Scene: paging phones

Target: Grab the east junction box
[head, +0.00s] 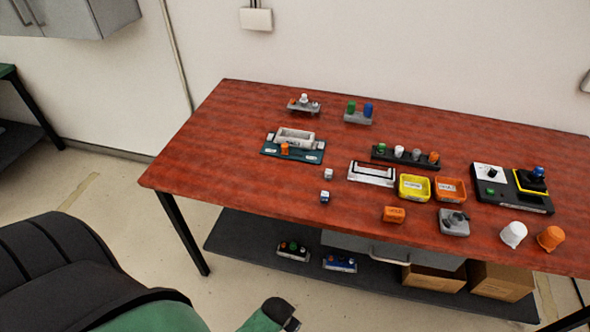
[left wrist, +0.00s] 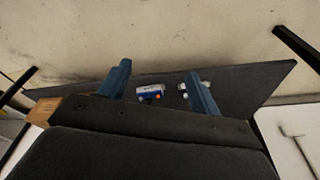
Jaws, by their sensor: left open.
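I cannot tell which item is the east junction box, as labels are too small to read. A grey box with dark, green and white knobs (head: 293,251) and a blue one with small knobs (head: 340,263) sit on the lower shelf. In the left wrist view the blue box (left wrist: 150,92) and the paler box (left wrist: 184,88) lie on the dark shelf beyond my left gripper (left wrist: 160,72). Its blue fingers are apart with nothing held between them. My right gripper is not in view.
The red table (head: 225,165) holds a teal tray (head: 270,150), a yellow bin (head: 413,188), an orange bin (head: 450,189) and a dark control panel (head: 512,204). Cardboard boxes (head: 500,281) fill the shelf's right end.

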